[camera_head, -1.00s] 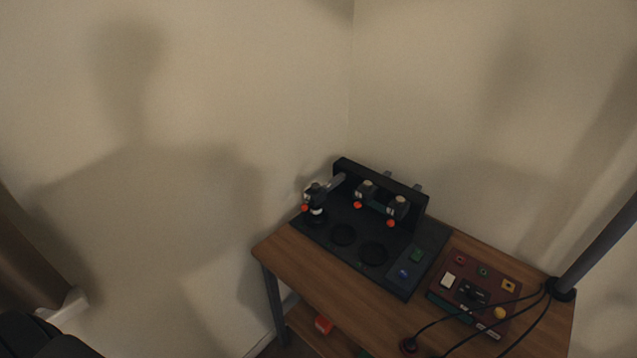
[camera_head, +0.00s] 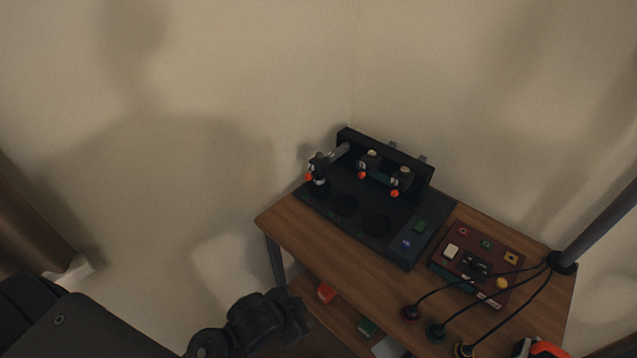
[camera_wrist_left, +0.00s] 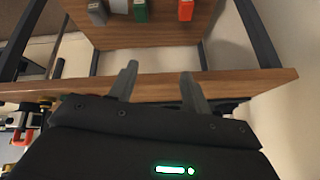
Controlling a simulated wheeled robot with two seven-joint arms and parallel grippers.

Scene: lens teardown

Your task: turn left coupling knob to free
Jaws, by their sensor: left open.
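A black fixture (camera_head: 385,160) stands at the back of the wooden table. It carries dark cylindrical parts with orange-red knobs: a left knob (camera_head: 308,177), a middle knob (camera_head: 362,176) and a right knob (camera_head: 395,194). Which one is the left coupling knob, and its turn position, I cannot tell at this size. My left arm (camera_head: 262,318) shows low in the head view, in front of the table. In the left wrist view my left gripper (camera_wrist_left: 160,82) is open and empty, its fingers apart by the table's edge, away from the knobs. My right gripper is not in view.
A dark red control box (camera_head: 475,277) with buttons sits right of the fixture. Black cables (camera_head: 500,272) run from a post (camera_head: 563,262) to round plugs on the table. A lower shelf holds small blocks, including a red block (camera_head: 326,293). Walls stand close behind.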

